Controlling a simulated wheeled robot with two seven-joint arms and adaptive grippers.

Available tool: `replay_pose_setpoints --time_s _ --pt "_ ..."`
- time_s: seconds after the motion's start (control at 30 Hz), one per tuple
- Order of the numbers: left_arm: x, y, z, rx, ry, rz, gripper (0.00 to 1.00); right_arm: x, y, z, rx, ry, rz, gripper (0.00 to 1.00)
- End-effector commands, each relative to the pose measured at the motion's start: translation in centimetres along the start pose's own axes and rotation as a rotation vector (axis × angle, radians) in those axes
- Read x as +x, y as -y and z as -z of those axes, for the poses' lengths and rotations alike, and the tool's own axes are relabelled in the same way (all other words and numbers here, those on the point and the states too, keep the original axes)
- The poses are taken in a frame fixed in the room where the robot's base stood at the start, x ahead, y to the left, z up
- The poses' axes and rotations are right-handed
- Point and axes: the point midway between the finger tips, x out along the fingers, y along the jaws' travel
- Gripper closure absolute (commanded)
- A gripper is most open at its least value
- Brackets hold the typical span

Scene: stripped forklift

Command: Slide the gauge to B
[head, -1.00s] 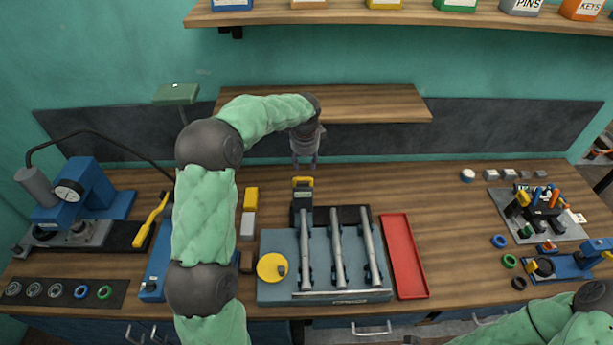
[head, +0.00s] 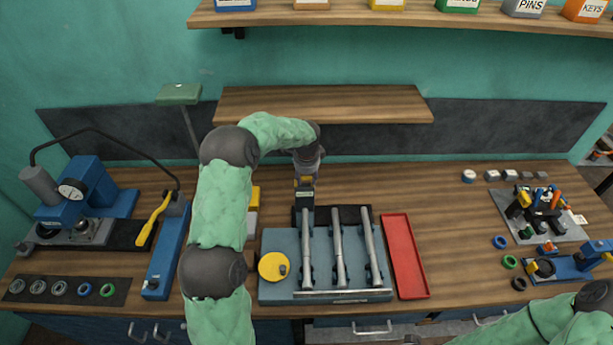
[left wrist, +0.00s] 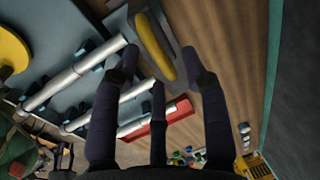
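The gauge (head: 304,198) is a dark block with a yellow handle, standing at the back end of the left rod of a blue-grey fixture (head: 278,241). Its yellow handle (left wrist: 153,48) shows large in the left wrist view. My left gripper (head: 306,178) is right above the gauge, fingers pointing down. In the left wrist view its fingers (left wrist: 165,75) are spread and the handle lies just beyond the tips; I cannot tell whether they touch it. My right gripper (left wrist: 63,158) is a small dark shape at the lower left there, its fingers unclear. No letter B is legible.
The fixture carries three parallel metal rods (head: 339,250) and a yellow disc (head: 272,266). A red tray (head: 405,257) lies to its right. A shelf (head: 330,103) is behind my left arm. The bench right of the tray is clear up to small rings (head: 500,242).

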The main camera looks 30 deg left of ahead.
Motion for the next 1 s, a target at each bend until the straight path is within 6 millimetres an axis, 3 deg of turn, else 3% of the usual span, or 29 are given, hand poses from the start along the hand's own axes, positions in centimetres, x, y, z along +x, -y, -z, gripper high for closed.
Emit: replay_pose_setpoints --time_s 0.03,0.13,0.17,0.43,0.8,1.0 --pt "0.0 0.0 0.0 0.000 0.000 0.000 0.67 0.0 0.0 0.0 0.000 0.000 0.000 0.60" --pt "0.0 0.0 0.0 0.000 0.000 0.000 0.95 0.0 0.0 0.0 0.000 0.000 0.000 0.60" --pt "0.0 0.0 0.0 0.000 0.000 0.000 1.00 0.0 0.0 0.0 0.000 0.000 0.000 0.60" --pt "0.0 0.0 0.8 0.002 -0.001 0.001 1.00 0.2 -0.1 0.0 0.000 0.000 0.000 0.60" --pt "0.1 0.1 9.6 0.003 -0.002 0.002 1.00 1.2 -0.4 0.0 0.000 0.000 0.000 0.60" --pt "0.0 0.1 11.1 0.001 0.000 0.000 1.00 1.2 -0.4 0.0 0.000 0.000 0.000 0.60"
